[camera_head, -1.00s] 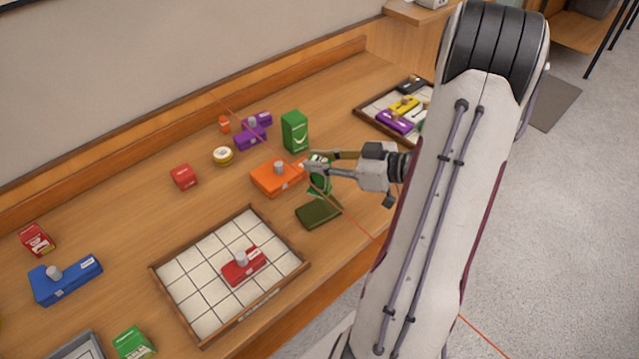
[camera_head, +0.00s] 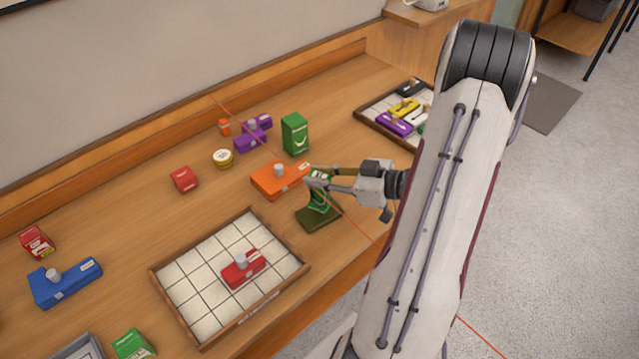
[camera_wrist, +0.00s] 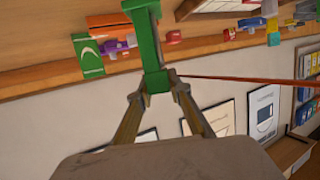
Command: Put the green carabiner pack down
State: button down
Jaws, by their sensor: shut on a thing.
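The green carabiner pack (camera_head: 319,196) is held between the fingertips of my gripper (camera_head: 312,177) in the head view. My gripper is shut on its upper part. The pack is upright over a flat dark green item (camera_head: 320,218) on the counter. I cannot tell whether its bottom touches that item. In the wrist view the green pack (camera_wrist: 149,45) extends from between the fingertips (camera_wrist: 157,82).
An orange box with a grey knob (camera_head: 280,180) is close left of the pack. A green carton (camera_head: 295,134) stands behind. A gridded tray (camera_head: 190,296) holds a red box (camera_head: 243,270). Another tray (camera_head: 371,113) with several items is at the back right.

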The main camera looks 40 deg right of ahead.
jog(key=shift+f, duration=1.3)
jog(key=shift+f, duration=0.15)
jog(key=c, duration=1.8)
grip_release()
jog(key=shift+c, duration=0.2)
jog(key=shift+s+d+r, duration=0.1)
jog(key=shift+s+r, duration=0.05)
jog(key=shift+r, duration=0.05)
jog(key=v, duration=1.1)
jog(key=shift+s, duration=0.3)
jog(key=shift+r, duration=0.1)
